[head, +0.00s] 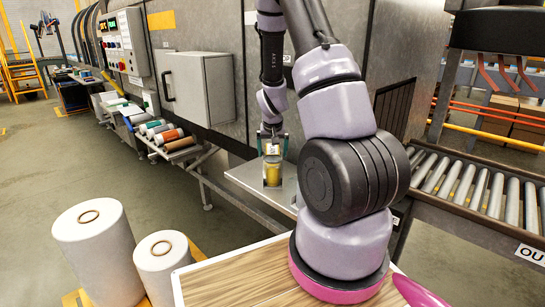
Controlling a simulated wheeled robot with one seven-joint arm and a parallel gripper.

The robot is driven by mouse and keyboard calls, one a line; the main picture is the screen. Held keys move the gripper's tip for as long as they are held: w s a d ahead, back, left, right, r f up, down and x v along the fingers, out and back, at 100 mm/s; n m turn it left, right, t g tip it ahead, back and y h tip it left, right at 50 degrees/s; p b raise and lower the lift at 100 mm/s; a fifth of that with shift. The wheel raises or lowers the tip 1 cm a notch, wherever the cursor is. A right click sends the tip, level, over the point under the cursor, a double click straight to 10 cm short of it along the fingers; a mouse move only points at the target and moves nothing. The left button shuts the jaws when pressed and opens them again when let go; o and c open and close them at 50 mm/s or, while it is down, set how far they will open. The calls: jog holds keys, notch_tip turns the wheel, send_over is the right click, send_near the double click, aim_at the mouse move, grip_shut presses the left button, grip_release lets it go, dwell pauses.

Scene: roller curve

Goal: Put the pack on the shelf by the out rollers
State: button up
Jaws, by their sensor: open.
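The pack (272,174), a small yellow item with a greyish upper part, stands upright on the grey metal shelf (241,174), left of the out rollers (460,185). My gripper (272,150) points down at the pack from above. Its fingers are open, one at each side of the pack's top, and a pale yellow patch shows between them. I cannot tell whether either finger touches the pack. My arm hides the right part of the shelf.
A grey box (199,87) is mounted on the machine wall behind the shelf. White rolls (95,255) stand at the lower left. A tray of several coloured rolls (165,138) lies further back. A wood-topped surface (225,275) is in front. The floor at left is mostly clear.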

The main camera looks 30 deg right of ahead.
jog(key=v, duration=0.9)
jog(key=s+a+r+t+y, duration=0.1)
jog(key=s+a+r, duration=0.25)
jog(key=r, duration=0.35)
jog(key=s+a+r+y, duration=0.1)
jog(key=s+a+r, duration=0.2)
jog(key=s+r, duration=0.3)
jog(key=s+a+r+t+y, duration=0.15)
jog(key=s+a+r, duration=0.25)
jog(key=r, duration=0.4)
jog(key=s+a+r+n, duration=0.1)
jog(key=s+a+r, duration=0.2)
jog(key=s, duration=0.6)
jog(key=shift+s+r, duration=0.25)
jog(key=shift+r, duration=0.65)
jog(key=shift+a+t+y, duration=0.1)
jog(key=shift+t+y, duration=0.15)
